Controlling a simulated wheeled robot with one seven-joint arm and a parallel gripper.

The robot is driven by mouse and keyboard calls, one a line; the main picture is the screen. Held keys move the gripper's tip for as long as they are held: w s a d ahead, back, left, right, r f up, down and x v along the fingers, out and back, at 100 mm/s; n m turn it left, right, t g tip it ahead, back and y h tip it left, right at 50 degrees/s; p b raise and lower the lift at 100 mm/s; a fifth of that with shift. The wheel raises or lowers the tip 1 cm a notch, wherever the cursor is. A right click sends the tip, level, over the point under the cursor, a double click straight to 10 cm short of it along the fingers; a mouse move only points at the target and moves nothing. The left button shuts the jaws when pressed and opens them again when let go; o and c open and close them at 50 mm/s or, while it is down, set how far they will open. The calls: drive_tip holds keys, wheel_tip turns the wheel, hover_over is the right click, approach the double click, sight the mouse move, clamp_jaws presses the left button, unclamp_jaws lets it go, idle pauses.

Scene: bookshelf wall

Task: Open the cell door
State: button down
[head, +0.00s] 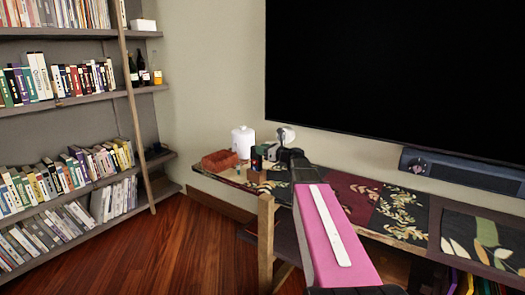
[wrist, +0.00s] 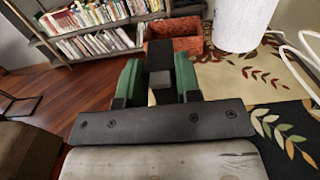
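No cell door can be clearly made out in either view. My gripper (head: 272,152) is over the far left part of the desk, at the end of my pink arm. In the wrist view its green fingers (wrist: 158,80) stand apart. A dark upright block (wrist: 159,56) shows in line with the gap between them, with a small tan piece (wrist: 160,96) below it. I cannot tell whether the fingers touch either. In the head view a small black and red object (head: 257,157) stands just left of my gripper, with a tan block (head: 257,175) in front of it.
The desk (head: 408,237) carries a floral runner (head: 345,195), a red-brown basket (head: 219,160), and a white canister (head: 243,140). A large black screen (head: 400,70) and bookshelves (head: 60,105) line the walls. The wooden floor at left is clear.

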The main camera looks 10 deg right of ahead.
drive_tip(key=shift+r+g+h, duration=0.25)
drive_tip(key=shift+g+h, duration=0.05)
